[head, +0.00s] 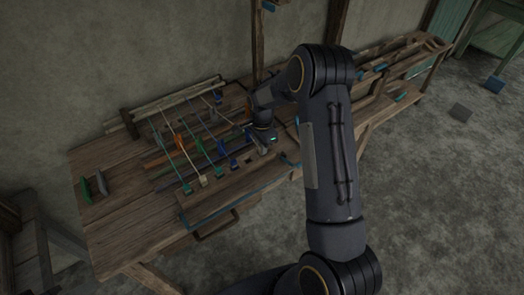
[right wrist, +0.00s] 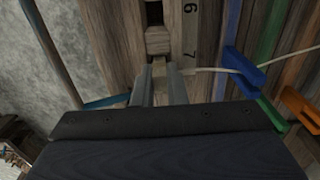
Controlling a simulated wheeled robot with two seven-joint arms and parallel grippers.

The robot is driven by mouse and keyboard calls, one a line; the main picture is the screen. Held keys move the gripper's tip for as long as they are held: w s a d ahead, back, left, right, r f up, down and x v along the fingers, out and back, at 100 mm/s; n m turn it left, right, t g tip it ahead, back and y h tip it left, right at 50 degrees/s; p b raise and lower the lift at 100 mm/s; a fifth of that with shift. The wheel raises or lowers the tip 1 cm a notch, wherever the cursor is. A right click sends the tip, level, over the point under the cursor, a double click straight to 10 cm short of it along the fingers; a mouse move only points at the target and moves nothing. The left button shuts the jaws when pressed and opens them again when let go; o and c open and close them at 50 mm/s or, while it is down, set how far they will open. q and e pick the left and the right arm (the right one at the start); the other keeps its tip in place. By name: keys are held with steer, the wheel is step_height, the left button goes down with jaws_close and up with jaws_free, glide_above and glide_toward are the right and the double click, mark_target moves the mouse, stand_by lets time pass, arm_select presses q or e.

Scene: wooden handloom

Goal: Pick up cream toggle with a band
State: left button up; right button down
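A small cream toggle (right wrist: 159,67) shows in the right wrist view between the tips of my right gripper (right wrist: 160,75). The two fingers stand on either side of it, and I cannot tell whether they press on it. A pale band (right wrist: 212,70) runs from beside the fingertips to a blue clip (right wrist: 243,68). In the head view my right gripper (head: 263,148) points down at the right part of the loom board, and its fingers are small there. Another cream piece (head: 203,181) sits at the board's front edge, at the end of a band. My left gripper is out of view.
The wooden table (head: 130,235) carries several bands with green, blue and orange clips. Green and grey pieces (head: 93,186) stand at its left end. Dark square slots and a numbered strip (right wrist: 190,35) lie just beyond the fingertips. A wooden post (head: 257,45) rises behind.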

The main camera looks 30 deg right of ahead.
stand_by(0.3)
steer(key=shift+r, duration=0.55)
step_height(320, 180, up, 2)
steer(key=shift+r+b, duration=0.2)
steer(key=shift+b, duration=0.1)
steer(key=s+a+r+b, duration=0.2)
steer(key=s+a+r, duration=0.4)
steer(key=s+r, duration=0.3)
steer(key=s, duration=0.3)
steer(key=shift+s+a+r+b, duration=0.2)
steer(key=shift+s+r+b, duration=0.05)
steer(key=shift+s+b, duration=0.1)
steer(key=shift+w, duration=0.1)
